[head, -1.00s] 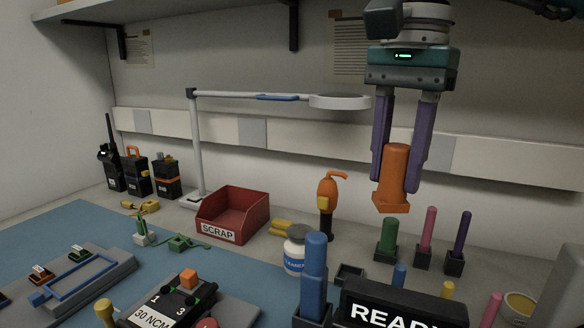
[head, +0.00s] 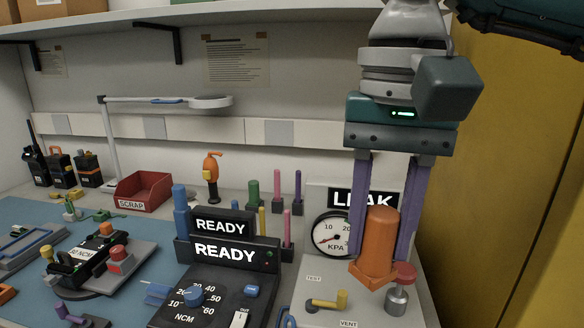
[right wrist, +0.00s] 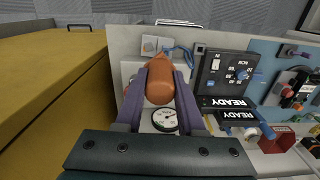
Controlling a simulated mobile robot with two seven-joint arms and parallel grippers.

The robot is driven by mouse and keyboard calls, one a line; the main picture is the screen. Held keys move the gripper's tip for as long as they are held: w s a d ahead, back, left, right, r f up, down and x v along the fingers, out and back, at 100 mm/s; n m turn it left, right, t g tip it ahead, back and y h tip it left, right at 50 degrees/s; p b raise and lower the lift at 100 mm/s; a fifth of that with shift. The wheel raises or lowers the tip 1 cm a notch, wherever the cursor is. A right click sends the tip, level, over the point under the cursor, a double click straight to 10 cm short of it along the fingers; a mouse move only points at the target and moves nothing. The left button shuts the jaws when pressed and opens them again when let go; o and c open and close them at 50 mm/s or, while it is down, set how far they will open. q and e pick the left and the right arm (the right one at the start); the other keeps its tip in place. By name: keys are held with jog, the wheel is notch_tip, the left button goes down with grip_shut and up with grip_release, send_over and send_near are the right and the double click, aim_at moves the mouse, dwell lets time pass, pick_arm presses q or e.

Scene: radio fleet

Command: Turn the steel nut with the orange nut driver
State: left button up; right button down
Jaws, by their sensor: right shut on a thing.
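The orange nut driver (head: 380,238) is held upright between the purple fingers of my right gripper (head: 384,225), its wider end down. It hangs in front of the LEAK tester (head: 325,290), overlapping its gauge and sign. In the right wrist view the driver (right wrist: 160,82) lies between the two fingers. A black radio (head: 88,252) lies in a grey fixture on the blue mat at left, with an orange knob on it. I cannot make out the steel nut. My left gripper is not in view.
The black READY torque unit (head: 225,285) stands between fixture and tester. A steel post with a red knob (head: 402,275) stands right beside the driver. Upright coloured tools (head: 253,192), a red SCRAP bin (head: 145,190) and a lamp are behind. A yellow cabinet (head: 510,190) bounds the right.

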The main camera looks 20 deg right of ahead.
jog(key=shift+d+f+m+b, duration=0.5)
jog(key=shift+f+m+b, duration=0.5)
jog(key=shift+f, duration=1.75)
jog(key=shift+d+f+m+b, duration=0.5)
jog(key=shift+f+m+b, duration=0.5)
jog(key=shift+f, duration=1.75)
jog(key=shift+d+f+m+b, duration=0.5)
jog(key=shift+f+m+b, duration=0.5)
jog(key=shift+f, duration=1.75)
jog(key=shift+f+b, duration=0.25)
jog(key=shift+b, duration=0.05)
jog(key=shift+b, duration=0.3)
jog(key=shift+f+b, duration=0.65)
jog(key=shift+b, duration=0.3)
